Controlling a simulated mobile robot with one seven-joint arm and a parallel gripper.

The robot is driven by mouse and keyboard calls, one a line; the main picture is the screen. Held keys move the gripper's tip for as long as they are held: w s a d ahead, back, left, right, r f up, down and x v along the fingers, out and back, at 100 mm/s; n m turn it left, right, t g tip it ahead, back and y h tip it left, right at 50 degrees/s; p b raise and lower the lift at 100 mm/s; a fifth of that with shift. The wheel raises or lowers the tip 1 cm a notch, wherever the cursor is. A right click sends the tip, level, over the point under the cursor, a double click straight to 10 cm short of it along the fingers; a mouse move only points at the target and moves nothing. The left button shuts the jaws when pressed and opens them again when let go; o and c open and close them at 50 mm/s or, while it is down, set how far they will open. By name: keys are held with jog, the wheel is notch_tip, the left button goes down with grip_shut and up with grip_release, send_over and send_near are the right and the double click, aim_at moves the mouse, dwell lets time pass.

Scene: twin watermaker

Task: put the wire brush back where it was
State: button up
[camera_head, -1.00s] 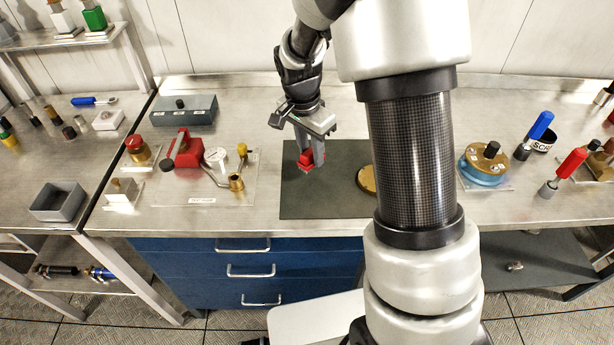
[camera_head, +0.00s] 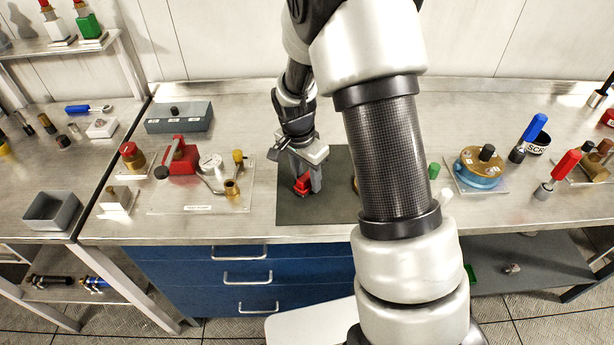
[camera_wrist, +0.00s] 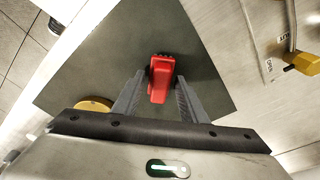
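A small red piece with dark edges, which I take to be the wire brush (camera_head: 302,184), is between the fingers of my gripper (camera_head: 305,186). In the wrist view the red brush (camera_wrist: 160,80) lies between the two grey fingertips (camera_wrist: 161,84), which appear closed on its sides. It is over the dark grey mat (camera_head: 295,213), at or just above its surface; I cannot tell if it touches. The bristles cannot be made out clearly.
A brass disc (camera_wrist: 95,104) lies on the mat. The red test pump (camera_head: 183,160) on its plate is left of the mat, with a grey box (camera_head: 180,118) behind. A blue-and-brass device (camera_head: 481,167) stands right of my arm. The mat's front left is clear.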

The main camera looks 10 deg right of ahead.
aim_at(302, 179)
jog(key=shift+o, duration=0.4)
jog(key=shift+r, duration=0.1)
jog(key=shift+r+p, duration=0.25)
jog(key=shift+p, duration=0.05)
notch_tip(302, 179, up, 11)
jog(key=a, duration=0.2)
jog(key=s+d+r+n+t+y, duration=0.15)
jog(key=s+r+n, duration=0.35)
jog(key=s+r, duration=0.65)
jog(key=s+r+n+t, duration=0.3)
jog(key=s+n, duration=0.3)
jog(key=s, duration=0.5)
jog(key=shift+s+d+r, duration=0.25)
jog(key=shift+r, duration=0.35)
jog(key=shift+a, duration=0.1)
